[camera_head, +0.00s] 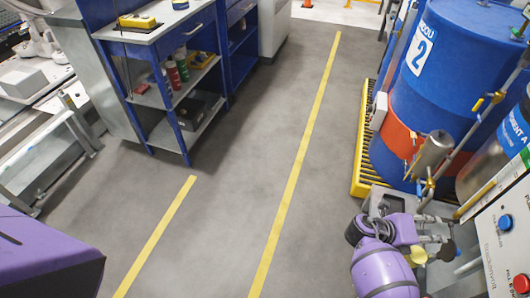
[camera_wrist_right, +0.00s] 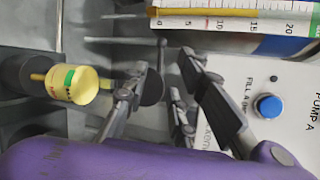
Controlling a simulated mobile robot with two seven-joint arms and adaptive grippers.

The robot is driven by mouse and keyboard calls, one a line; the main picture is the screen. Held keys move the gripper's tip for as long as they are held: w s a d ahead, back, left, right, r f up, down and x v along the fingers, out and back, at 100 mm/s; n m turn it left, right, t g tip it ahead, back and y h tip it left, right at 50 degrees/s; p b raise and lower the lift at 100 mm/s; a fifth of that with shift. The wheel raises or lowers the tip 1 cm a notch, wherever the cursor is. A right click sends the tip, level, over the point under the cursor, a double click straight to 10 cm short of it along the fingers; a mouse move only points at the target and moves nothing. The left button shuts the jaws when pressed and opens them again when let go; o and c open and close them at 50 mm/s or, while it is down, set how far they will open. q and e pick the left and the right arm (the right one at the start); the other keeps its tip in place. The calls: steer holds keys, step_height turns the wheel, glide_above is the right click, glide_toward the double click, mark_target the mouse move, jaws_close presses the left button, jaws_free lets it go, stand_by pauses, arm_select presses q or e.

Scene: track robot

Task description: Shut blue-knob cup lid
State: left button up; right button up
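My right gripper (camera_head: 440,243) is low at the right of the head view, in front of the pump panel. In the right wrist view its fingers (camera_wrist_right: 165,90) are apart. A dark round disc (camera_wrist_right: 152,88) shows at the left finger; I cannot tell whether it is a lid or whether it touches. A pale yellow cylinder (camera_wrist_right: 72,84) with a green label lies left of the fingers, and a yellow piece shows beside the gripper in the head view (camera_head: 415,255). No cup lid with a blue knob can be made out. My left gripper is not in view.
The white pump panel (camera_head: 495,245) has a blue button (camera_head: 505,222) and a red button (camera_head: 521,283). Blue drums (camera_head: 440,75) stand on a yellow grating (camera_head: 362,150), with a metal cylinder (camera_head: 433,150) and pipes. A blue workbench (camera_head: 165,100) stands left. The floor between is clear.

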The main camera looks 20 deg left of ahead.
mark_target(451, 232)
steer(key=shift+s+r+n, duration=0.1)
steer(key=shift+s+n, duration=0.05)
steer(key=shift+n, duration=0.25)
steer(key=b+x, duration=0.1)
steer(key=x, duration=0.7)
steer(key=shift+b, duration=0.35)
steer(key=shift+s, duration=0.1)
jaws_close()
